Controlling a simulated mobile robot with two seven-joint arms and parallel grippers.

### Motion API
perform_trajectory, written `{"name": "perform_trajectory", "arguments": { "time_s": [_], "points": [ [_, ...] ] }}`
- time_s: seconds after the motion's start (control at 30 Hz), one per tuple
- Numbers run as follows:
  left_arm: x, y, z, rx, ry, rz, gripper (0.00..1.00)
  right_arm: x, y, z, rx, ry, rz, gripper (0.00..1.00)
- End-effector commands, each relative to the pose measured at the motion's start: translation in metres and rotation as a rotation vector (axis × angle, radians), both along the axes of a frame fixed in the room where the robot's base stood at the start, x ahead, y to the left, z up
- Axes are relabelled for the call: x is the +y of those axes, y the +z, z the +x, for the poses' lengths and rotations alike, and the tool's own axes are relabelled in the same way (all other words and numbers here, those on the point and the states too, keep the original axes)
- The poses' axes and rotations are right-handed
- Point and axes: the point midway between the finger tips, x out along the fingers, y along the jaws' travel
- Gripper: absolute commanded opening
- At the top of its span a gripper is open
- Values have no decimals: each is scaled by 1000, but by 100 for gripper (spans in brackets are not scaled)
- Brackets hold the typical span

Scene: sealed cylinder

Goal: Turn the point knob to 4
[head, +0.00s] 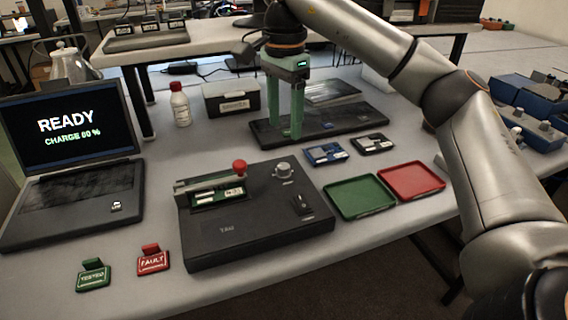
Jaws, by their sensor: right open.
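A round silver knob (282,170) with a pale dial around it stands on the top right of a black test box (245,228). It is the only knob of this kind I make out; its setting is too small to read. My right gripper (286,132) has green fingers pointing down, apart and empty. It appears behind the knob in the picture, in front of a flat black panel (345,120), and does not touch the knob. My left gripper is not in view.
The box also has a red-topped lever (239,166) and a black switch (301,204). Green (360,197) and red (411,182) trays lie right. A laptop (70,165) reads "READY". TESTED (93,275) and FAULT (152,260) tags stand in front. A bottle (180,105) stands behind.

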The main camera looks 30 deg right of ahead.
Motion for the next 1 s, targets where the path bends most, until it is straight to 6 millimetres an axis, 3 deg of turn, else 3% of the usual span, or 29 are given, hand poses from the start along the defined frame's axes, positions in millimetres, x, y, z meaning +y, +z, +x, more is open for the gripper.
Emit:
{"name": "perform_trajectory", "arguments": {
  "time_s": [0.03, 0.1, 0.4, 0.6, 0.9, 1.0],
  "points": [
    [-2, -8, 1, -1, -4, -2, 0, 0, -18, -1, 5, 1, 2, 64],
    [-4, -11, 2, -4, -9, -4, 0, 0, -33, -1, 4, -1, 2, 64],
    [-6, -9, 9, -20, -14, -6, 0, 0, -83, -1, 2, 0, 1, 64],
    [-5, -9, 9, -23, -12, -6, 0, 1, -98, 0, 0, 0, 3, 64],
    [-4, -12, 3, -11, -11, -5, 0, 1, -100, 0, -1, 0, 3, 64],
    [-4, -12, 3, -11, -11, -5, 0, 1, -100, 0, -1, 0, 3, 54]
  ]
}}
